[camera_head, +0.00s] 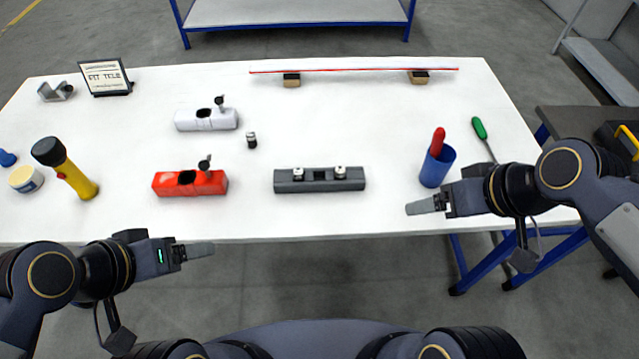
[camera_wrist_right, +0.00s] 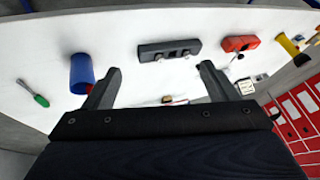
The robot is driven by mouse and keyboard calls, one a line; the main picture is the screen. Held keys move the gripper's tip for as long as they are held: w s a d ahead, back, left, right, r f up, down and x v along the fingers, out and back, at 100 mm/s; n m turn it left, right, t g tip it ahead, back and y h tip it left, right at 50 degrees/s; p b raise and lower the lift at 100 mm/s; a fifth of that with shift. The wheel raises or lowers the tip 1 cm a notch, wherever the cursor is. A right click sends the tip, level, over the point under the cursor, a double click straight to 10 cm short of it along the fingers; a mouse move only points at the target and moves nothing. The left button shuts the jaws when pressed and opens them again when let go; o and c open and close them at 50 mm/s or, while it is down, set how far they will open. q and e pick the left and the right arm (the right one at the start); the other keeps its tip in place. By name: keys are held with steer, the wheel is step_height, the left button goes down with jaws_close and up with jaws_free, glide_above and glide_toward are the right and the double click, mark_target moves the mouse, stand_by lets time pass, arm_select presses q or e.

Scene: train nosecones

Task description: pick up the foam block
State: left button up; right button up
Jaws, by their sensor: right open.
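I cannot surely tell which thing is the foam block. Two small tan blocks, left (camera_head: 291,80) and right (camera_head: 418,77), sit under a long thin red-edged strip (camera_head: 350,70) at the back of the table. My right gripper (camera_head: 412,208) is over the near right part of the table, left of the blue cup; in the right wrist view its fingers (camera_wrist_right: 158,88) are apart with nothing held. My left gripper (camera_head: 210,249) is in front of the table's near edge, seen side-on, so its opening is unclear.
On the white table (camera_head: 330,120) stand a dark grey block (camera_head: 320,187), a red piece (camera_head: 168,184), a white piece (camera_head: 195,122), a blue cup (camera_head: 436,168), a green-handled screwdriver (camera_head: 480,128), a yellow flashlight (camera_head: 75,177) and a framed sign (camera_head: 105,77).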

steer(key=w+f+n+g+b, duration=0.1)
steer(key=w+f+n+b, duration=0.2)
steer(key=w, duration=0.6)
steer(key=n+g+b, duration=0.3)
steer(key=n+b, duration=0.1)
steer(key=n, duration=0.5)
glide_toward(341, 169)
steer(key=s+d+r, duration=0.2)
steer(key=s, duration=0.2)
steer(key=w+a+f+n, duration=0.1)
steer(key=f, duration=0.1)
steer(key=w+a+f+n+b, duration=0.1)
steer(key=w+f, duration=0.1)
steer(key=w+a+f+n, duration=0.1)
steer(key=f+n, duration=0.1)
steer(key=f, duration=0.1)
steer(key=shift+w+a+g, duration=0.25)
steer(key=shift+w+g, duration=0.05)
steer(key=shift+w, duration=0.05)
steer(key=shift+y, duration=0.3)
steer(key=p+x, duration=0.1)
steer(key=x, duration=0.6)
steer(key=shift+s+p, duration=0.2)
steer(key=shift+p, duration=0.1)
arm_select(q)
step_height(341, 169, down, 8)
steer(key=shift+r, duration=0.15)
arm_select(e)
steer(key=shift+f, duration=0.3)
